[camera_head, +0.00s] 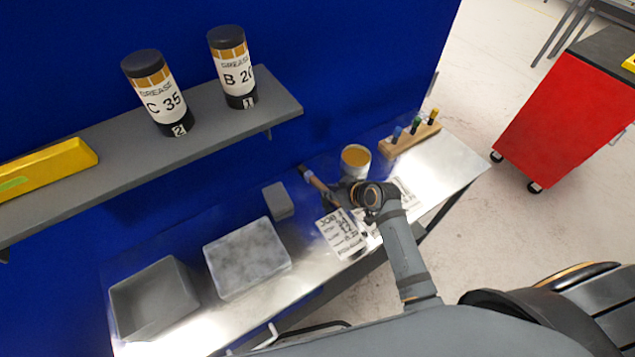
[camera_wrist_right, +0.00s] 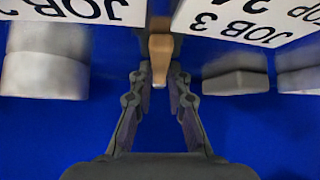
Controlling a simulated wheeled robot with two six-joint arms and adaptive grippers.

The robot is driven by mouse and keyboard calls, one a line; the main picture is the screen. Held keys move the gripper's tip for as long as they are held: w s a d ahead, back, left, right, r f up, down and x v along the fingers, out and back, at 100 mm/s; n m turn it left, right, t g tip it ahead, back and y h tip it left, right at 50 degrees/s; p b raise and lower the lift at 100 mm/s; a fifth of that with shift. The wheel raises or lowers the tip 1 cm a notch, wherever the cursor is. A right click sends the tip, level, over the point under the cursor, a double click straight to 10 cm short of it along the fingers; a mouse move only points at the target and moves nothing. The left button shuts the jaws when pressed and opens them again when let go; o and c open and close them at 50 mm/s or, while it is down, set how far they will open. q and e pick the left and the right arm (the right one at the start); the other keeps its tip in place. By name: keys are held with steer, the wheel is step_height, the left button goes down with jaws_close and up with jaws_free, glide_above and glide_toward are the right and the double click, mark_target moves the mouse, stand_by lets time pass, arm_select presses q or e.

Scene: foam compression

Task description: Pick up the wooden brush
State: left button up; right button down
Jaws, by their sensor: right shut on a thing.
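The wooden brush (camera_head: 319,185) is a thin brown stick with a dark end pointing up and left in the head view. My right gripper (camera_head: 345,197) is at its lower part. In the right wrist view the tan wooden handle (camera_wrist_right: 160,52) lies between the two fingertips of my right gripper (camera_wrist_right: 160,78), which is shut on it. The brush appears tilted above the bench; the exact gap to the bench is hard to tell. My left gripper is not in view.
A tin with amber contents (camera_head: 356,157) stands just behind the gripper. Job cards (camera_head: 342,236) lie on the metal bench (camera_head: 452,168). Grey boxes (camera_head: 247,259) stand at left, a wooden marker rack (camera_head: 408,140) at right. Above is a shelf (camera_head: 215,122) with grease cans (camera_head: 156,95).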

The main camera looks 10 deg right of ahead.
steer(key=shift+s+r+b, duration=0.1)
steer(key=shift+r+b, duration=0.05)
steer(key=shift+b, duration=0.15)
step_height(320, 180, up, 7)
steer(key=shift+s+d+f+b, duration=0.1)
steer(key=shift+s+d+b, duration=0.05)
steer(key=shift+b, duration=0.5)
steer(key=s, duration=0.2)
steer(key=s+d+b, duration=0.1)
steer(key=s+d, duration=0.1)
steer(key=s, duration=0.1)
steer(key=shift+s+f, duration=0.25)
steer(key=shift+s, duration=0.1)
steer(key=s, duration=0.1)
steer(key=s+d, duration=0.1)
steer(key=s, duration=0.3)
steer(key=shift+d+r, duration=0.2)
steer(key=shift+d, duration=0.2)
steer(key=s+d+p, duration=0.2)
steer(key=s+p, duration=0.4)
steer(key=s, duration=0.1)
steer(key=shift+s+d, duration=0.3)
steer(key=shift+d, duration=0.05)
